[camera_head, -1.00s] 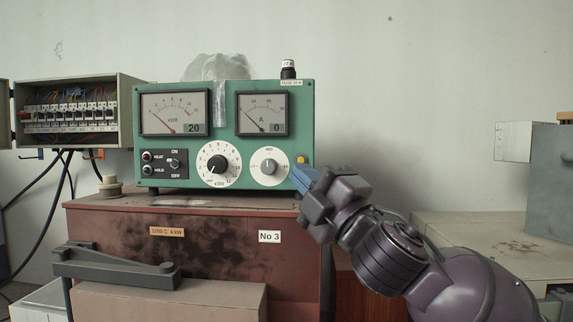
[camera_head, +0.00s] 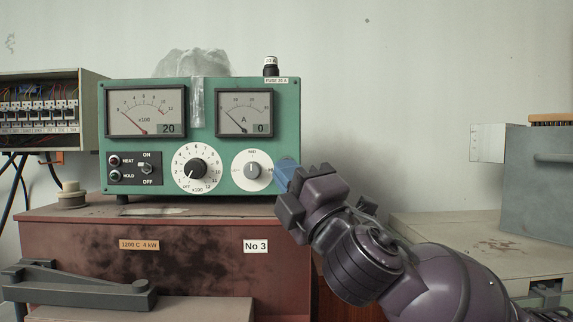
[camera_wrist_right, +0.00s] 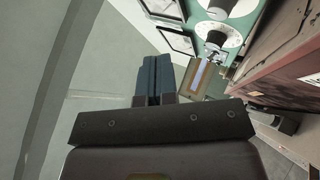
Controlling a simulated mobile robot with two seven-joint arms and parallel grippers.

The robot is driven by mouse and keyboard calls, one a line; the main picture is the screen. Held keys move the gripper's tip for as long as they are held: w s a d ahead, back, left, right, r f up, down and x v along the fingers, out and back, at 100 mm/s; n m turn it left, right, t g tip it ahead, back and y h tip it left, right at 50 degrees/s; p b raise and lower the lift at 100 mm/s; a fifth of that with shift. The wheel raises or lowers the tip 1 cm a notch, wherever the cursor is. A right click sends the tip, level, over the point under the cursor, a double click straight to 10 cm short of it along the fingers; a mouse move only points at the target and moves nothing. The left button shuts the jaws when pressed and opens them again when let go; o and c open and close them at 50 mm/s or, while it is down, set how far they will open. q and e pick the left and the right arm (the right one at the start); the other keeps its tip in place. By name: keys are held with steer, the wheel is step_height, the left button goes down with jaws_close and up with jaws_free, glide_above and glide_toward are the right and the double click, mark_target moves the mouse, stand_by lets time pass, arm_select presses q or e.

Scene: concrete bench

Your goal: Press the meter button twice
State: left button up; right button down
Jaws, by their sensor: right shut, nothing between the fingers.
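The green meter box (camera_head: 200,190) stands on the red-brown furnace. Its front has two dial gauges, the left gauge (camera_head: 146,111) reading 20 and the right gauge (camera_head: 244,113) reading 0, above two round knobs. My right gripper (camera_head: 284,174) has its blue fingers together at the box's lower right front corner. The fingers cover the spot where a small yellow button showed earlier, so the button is hidden in the head view. I cannot tell whether they touch it. In the right wrist view, the fingers (camera_wrist_right: 154,80) are closed with nothing between them. My left gripper is not in view.
The red-brown furnace (camera_head: 190,260) has a dark lever (camera_head: 80,285) at its front left. An open fuse box (camera_head: 88,105) hangs at the left. A grey box (camera_head: 545,190) stands on a pale bench at the right. A black fuse holder (camera_head: 271,67) tops the meter box.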

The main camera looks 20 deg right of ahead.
steer(key=w+b, duration=0.1)
steer(key=w, duration=0.1)
steer(key=w+d+b, duration=0.1)
steer(key=w, duration=0.1)
steer(key=w+d+b, duration=0.1)
steer(key=w, duration=0.2)
steer(key=shift+f, duration=0.1)
steer(key=shift+w+d, duration=0.15)
steer(key=shift+w, duration=0.3)
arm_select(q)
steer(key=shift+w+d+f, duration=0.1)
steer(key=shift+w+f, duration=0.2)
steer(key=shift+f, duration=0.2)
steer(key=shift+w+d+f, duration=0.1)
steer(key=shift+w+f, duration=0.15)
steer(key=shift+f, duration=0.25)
arm_select(e)
steer(key=shift+w+d, duration=0.1)
steer(key=shift+w, duration=0.15)
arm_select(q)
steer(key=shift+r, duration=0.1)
arm_select(e)
steer(key=shift+w, duration=0.15)
stand_by(0.4)
steer(key=shift+w+d, duration=0.1)
steer(key=shift+w, duration=0.05)
